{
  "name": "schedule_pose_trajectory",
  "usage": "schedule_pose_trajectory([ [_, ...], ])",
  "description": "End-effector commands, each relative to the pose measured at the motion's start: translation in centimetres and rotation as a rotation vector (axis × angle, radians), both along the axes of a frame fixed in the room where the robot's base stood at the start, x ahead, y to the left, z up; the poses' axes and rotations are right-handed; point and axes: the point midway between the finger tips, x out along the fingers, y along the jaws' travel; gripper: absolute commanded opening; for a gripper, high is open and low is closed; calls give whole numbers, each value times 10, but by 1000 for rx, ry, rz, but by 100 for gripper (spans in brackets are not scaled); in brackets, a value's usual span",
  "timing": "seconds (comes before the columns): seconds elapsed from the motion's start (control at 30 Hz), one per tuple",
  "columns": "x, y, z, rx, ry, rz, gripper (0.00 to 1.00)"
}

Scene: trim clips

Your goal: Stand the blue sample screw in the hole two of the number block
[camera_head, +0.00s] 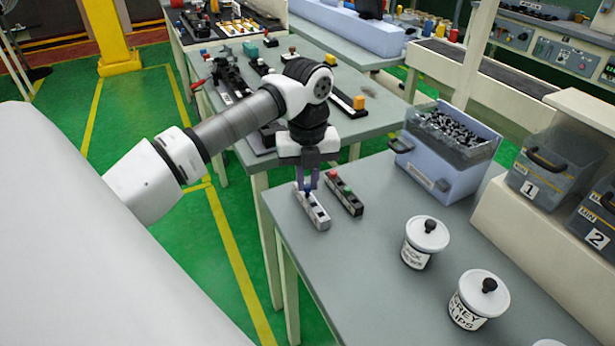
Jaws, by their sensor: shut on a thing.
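My gripper (307,182) points straight down near the front left part of the grey table. It is shut on the blue sample screw (307,189), whose blue head shows small between the fingertips. A narrow light grey block (314,212) lies right below, its far end under the gripper; it looks like the number block. Its markings are too small to read. The screw's lower end is hidden, so I cannot tell whether it is in a hole or just above one.
A dark block (347,197) with a red and a green piece stands close to the right. A blue bin (440,180) of dark parts is further right. Two white lidded jars (425,245) (476,305) stand nearer. The table between is clear.

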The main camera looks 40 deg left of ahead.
Motion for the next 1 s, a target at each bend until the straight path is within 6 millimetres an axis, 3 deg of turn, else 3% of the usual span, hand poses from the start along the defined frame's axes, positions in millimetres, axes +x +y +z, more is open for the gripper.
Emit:
schedule_pose_trajectory([
  [0.9,0,0,-11,0,0,0,0],
  [0.93,0,0,-11,0,0,0,15],
  [1.0,0,0,-11,0,0,0,24],
])
